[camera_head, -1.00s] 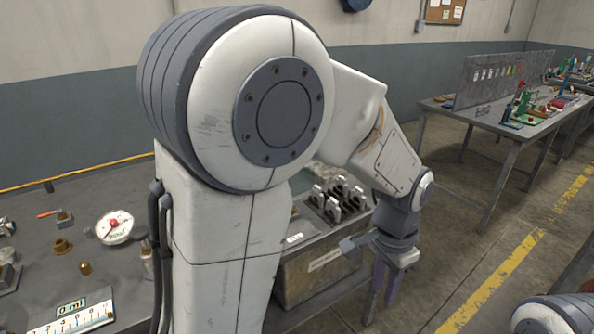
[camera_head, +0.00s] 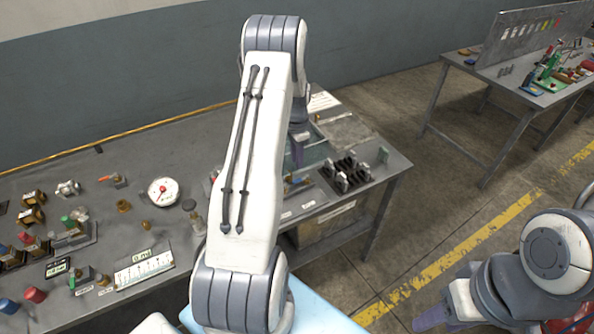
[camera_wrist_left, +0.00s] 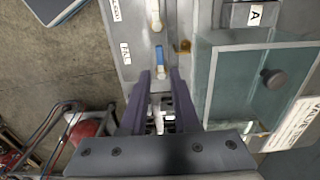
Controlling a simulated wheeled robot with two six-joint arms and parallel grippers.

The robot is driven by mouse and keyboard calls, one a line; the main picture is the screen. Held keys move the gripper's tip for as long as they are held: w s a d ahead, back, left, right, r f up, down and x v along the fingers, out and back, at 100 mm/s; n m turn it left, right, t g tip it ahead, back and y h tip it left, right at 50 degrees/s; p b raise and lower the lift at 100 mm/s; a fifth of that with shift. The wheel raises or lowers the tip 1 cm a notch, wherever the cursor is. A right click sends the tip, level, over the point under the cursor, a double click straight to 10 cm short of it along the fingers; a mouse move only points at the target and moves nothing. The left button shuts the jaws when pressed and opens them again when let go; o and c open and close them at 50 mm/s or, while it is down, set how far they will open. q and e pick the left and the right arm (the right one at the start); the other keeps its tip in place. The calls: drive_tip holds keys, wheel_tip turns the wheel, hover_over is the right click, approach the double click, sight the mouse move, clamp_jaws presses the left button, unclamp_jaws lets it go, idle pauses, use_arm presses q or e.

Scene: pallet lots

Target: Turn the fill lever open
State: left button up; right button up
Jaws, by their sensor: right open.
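In the left wrist view a lever with a blue tip (camera_wrist_left: 160,56) stands beside a label reading FILL (camera_wrist_left: 125,53). Its pale lower part lies between the purple fingertips of my left gripper (camera_wrist_left: 160,76), which are apart with gaps on both sides of it. In the head view my left gripper (camera_head: 298,150) is over the bench near the teal tank, partly hidden by my arm; the levers cannot be made out there. My right gripper (camera_head: 435,316) is off the bench at bottom right, open.
A teal glass-like tank (camera_wrist_left: 245,85) with a dark knob (camera_wrist_left: 272,78) is right of the levers. A block marked A (camera_wrist_left: 253,14) stands above it.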

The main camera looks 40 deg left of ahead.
sight(297, 180)
use_arm(q)
wheel_tip(297, 180, down, 8)
drive_tip(key=shift+p, duration=1.25)
clamp_jaws()
